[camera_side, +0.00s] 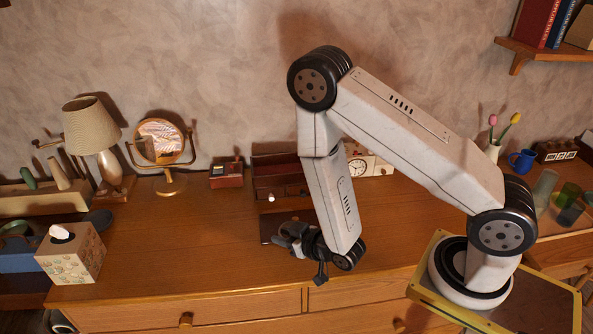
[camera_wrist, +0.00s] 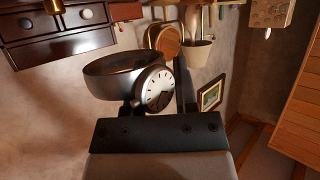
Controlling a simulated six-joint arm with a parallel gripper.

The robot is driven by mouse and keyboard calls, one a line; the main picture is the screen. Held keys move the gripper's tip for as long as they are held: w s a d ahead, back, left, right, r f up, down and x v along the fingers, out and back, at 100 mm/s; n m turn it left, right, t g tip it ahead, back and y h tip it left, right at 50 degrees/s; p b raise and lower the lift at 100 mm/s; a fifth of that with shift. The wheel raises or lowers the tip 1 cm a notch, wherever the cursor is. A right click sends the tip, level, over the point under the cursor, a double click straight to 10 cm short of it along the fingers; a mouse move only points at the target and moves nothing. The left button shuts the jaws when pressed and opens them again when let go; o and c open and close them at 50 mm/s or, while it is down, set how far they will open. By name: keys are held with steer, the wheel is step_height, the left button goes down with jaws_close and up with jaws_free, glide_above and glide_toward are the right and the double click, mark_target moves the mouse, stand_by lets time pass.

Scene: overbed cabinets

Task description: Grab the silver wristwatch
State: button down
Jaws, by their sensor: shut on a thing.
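The silver wristwatch (camera_wrist: 122,75) fills the middle of the wrist view, with a dark metallic band loop and a white dial (camera_wrist: 157,88) with dark hands. My gripper (camera_wrist: 160,80) is shut on it; one dark finger stands to the right of the dial, and the other is mostly hidden behind the watch. In the side view my gripper (camera_side: 297,240) is low over the dresser top, in front of the dark wooden box. The watch cannot be told apart from the dark gripper there.
The dark drawer box (camera_side: 278,175) stands behind my gripper, with a white clock (camera_side: 357,166) to its right. A small red box (camera_side: 226,175), round mirror (camera_side: 161,141), lamp (camera_side: 92,125) and tissue box (camera_side: 72,253) stand left. The dresser top (camera_side: 180,235) between them is clear.

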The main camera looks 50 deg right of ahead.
steer(key=shift+r, duration=1.1)
